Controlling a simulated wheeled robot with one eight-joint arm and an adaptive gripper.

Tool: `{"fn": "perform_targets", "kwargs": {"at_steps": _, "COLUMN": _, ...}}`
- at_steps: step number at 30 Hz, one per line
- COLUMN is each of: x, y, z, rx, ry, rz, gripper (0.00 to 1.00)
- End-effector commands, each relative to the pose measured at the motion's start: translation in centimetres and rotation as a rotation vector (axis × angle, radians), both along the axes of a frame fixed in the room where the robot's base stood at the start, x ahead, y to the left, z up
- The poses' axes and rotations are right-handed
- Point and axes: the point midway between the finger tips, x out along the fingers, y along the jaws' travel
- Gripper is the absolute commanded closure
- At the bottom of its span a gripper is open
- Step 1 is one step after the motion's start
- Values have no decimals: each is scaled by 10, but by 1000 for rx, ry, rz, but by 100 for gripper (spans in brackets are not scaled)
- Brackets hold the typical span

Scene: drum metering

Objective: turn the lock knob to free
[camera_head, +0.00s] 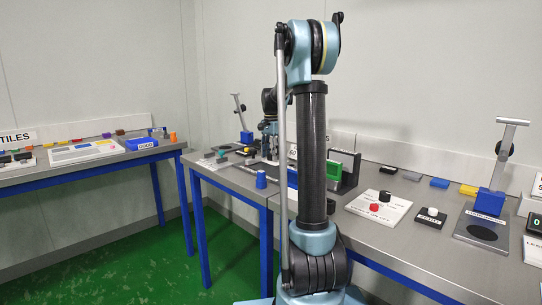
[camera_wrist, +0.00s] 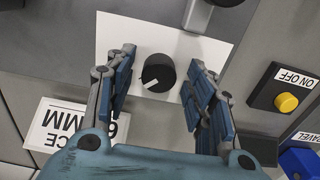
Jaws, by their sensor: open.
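A round black knob (camera_wrist: 158,72) with a white pointer mark sits on a white plate (camera_wrist: 125,27) in the wrist view. The pointer lies toward the lower left of the picture. No lock or free lettering is readable on the plate, so I cannot tell the setting. My gripper (camera_wrist: 162,60) is open, with one finger on each side of the knob and a visible gap to each. In the head view my gripper (camera_head: 268,140) is small and partly behind my arm; the knob cannot be made out there.
A yellow button (camera_wrist: 286,102) under an ON OFF label stands right of the gripper. A white card (camera_wrist: 70,130) reading MM lies at left. A dark part (camera_wrist: 228,2) shows at the top edge. In the head view, a plate with a red knob (camera_head: 375,207) and a blue stand (camera_head: 489,201) occupy the right bench.

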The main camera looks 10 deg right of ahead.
Motion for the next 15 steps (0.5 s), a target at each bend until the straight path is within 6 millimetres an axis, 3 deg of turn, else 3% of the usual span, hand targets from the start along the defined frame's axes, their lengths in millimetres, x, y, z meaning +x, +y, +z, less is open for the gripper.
{"fn": "perform_targets", "kwargs": {"at_steps": 2, "x": 0, "y": 0, "z": 0, "rx": 0, "ry": 0, "rz": 0, "gripper": 55}}
{"fn": "perform_targets", "kwargs": {"at_steps": 7, "x": 0, "y": 0, "z": 0, "rx": 0, "ry": 0, "rz": 0, "gripper": 94}}
{"fn": "perform_targets", "kwargs": {"at_steps": 15, "x": 1, "y": 1, "z": 0, "rx": 0, "ry": -1, "rz": 10, "gripper": 95}}
